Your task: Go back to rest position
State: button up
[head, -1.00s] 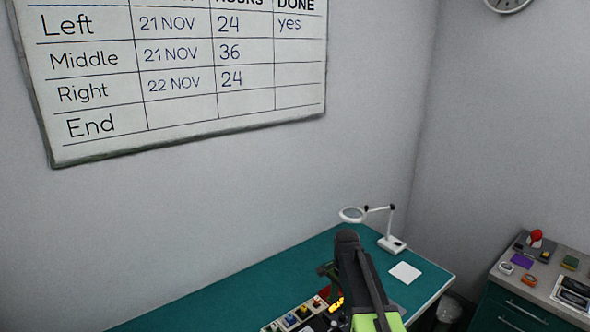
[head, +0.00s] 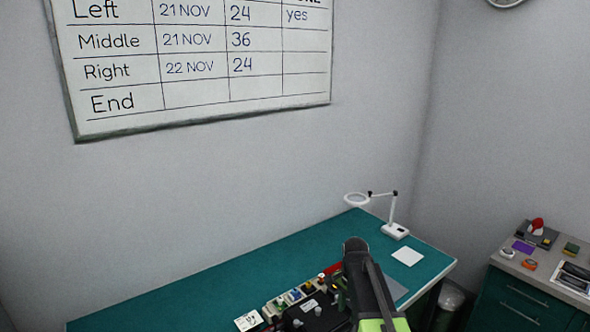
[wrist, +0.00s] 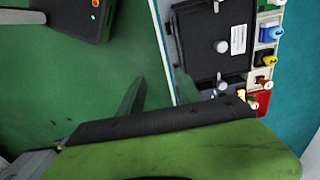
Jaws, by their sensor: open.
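My arm reaches over the teal bench (head: 220,290) in the head view, with its dark and green link at the lower right of centre. In the wrist view, my gripper (wrist: 160,80) has its two thin green fingers spread, with nothing between them. The right finger lies over the near edge of a black rack unit (wrist: 212,45) with silver knobs and a white label. The left finger is over green surface. The black unit also shows in the head view (head: 316,312), partly hidden by my arm.
A row of coloured connectors (wrist: 268,60) lines the black unit. A dark device (wrist: 75,18) is at the wrist view's upper left. A magnifier lamp (head: 393,229) and white pad (head: 408,256) stand on the bench. A drawer cabinet (head: 525,295) is right; a whiteboard (head: 200,98) hangs above.

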jog(key=s+f+n+b, duration=0.9)
jog(key=s+f+n, duration=0.2)
jog(key=s, duration=0.1)
jog(key=shift+s+f+b, duration=0.3)
jog(key=shift+s+b, duration=0.05)
dwell(0.4)
